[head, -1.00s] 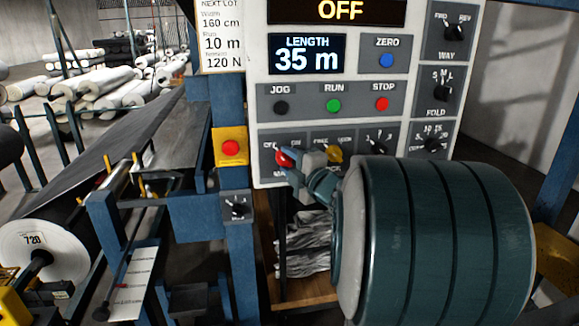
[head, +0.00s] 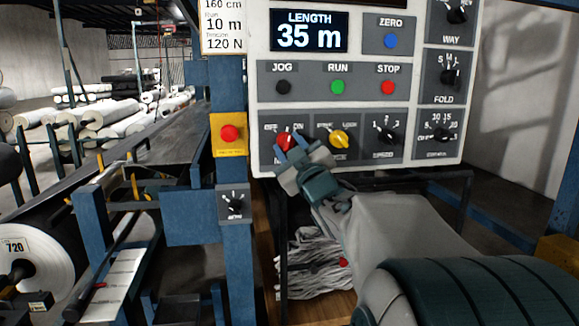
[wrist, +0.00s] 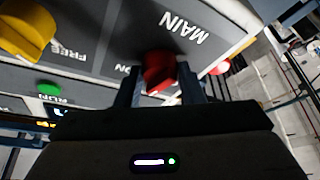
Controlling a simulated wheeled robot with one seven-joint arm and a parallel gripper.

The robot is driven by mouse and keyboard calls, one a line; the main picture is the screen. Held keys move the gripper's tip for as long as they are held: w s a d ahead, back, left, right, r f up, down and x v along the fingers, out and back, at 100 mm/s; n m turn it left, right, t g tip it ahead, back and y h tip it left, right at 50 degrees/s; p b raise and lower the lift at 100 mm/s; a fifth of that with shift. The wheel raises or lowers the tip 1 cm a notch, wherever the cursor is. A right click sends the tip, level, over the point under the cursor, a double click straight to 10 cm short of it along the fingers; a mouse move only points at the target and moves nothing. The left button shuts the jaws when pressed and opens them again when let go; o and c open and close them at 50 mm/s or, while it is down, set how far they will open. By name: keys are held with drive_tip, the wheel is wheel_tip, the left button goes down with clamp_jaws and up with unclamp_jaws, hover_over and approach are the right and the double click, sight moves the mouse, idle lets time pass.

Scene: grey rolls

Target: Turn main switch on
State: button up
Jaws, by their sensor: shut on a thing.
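The red main switch knob (head: 285,138) sits at the lower left of the grey control panel, between the OFF and ON labels. My gripper (head: 291,146) reaches it from below right, its two fingers shut on the knob from either side. In the wrist view the red knob (wrist: 158,70) stands between the fingertips (wrist: 158,84), under the MAIN label. The fingers partly cover the knob in the head view, so its exact angle is hard to read.
The yellow knob (head: 340,139) is close to the right of my gripper. The JOG, RUN (head: 338,87) and STOP buttons are above. A red button on a yellow box (head: 230,133) is on the blue post to the left.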

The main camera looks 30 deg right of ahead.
drive_tip(key=m+h+b, duration=0.1)
drive_tip(key=m+b, duration=0.1)
drive_tip(key=m, duration=0.1)
drive_tip(key=f+m+h+b, duration=0.1)
drive_tip(key=m+h+b, duration=0.1)
drive_tip(key=m+b, duration=0.1)
drive_tip(key=shift+w+a, duration=0.1)
drive_tip(key=shift+a, duration=0.1)
drive_tip(key=m+h+b, duration=0.2)
drive_tip(key=m+b, duration=0.1)
drive_tip(key=shift+r+m, duration=0.2)
drive_tip(key=shift+m, duration=0.1)
drive_tip(key=o, duration=1)
drive_tip(key=shift+r, duration=0.1)
drive_tip(key=shift+a, duration=0.1)
